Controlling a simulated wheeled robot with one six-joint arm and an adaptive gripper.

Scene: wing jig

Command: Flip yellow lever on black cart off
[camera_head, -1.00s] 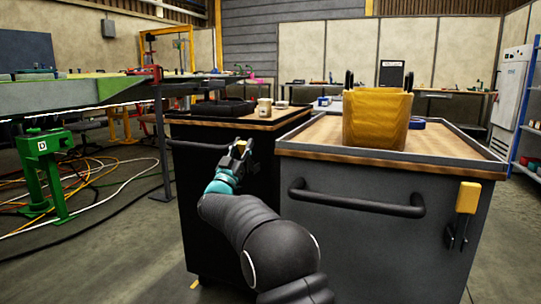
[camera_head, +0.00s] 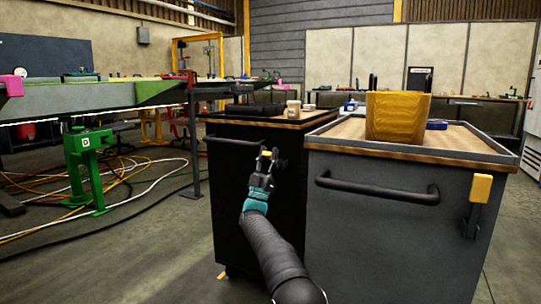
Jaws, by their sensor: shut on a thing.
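The black cart (camera_head: 232,190) stands left of centre, with its dark handle (camera_head: 235,142) across the upper front. Its small yellow lever (camera_head: 267,154) is at the upper right of the front face, mostly hidden by my gripper. My gripper (camera_head: 268,163) is at the lever, with its fingers closed around it as far as the small view shows. The lever's exact position is hard to make out behind the fingers.
A grey cart (camera_head: 390,240) stands close on the right, with a protruding handle (camera_head: 377,188), its own yellow lever (camera_head: 481,188) and a yellow bin (camera_head: 397,118) on top. A green stand (camera_head: 91,160) and floor cables (camera_head: 150,180) lie left.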

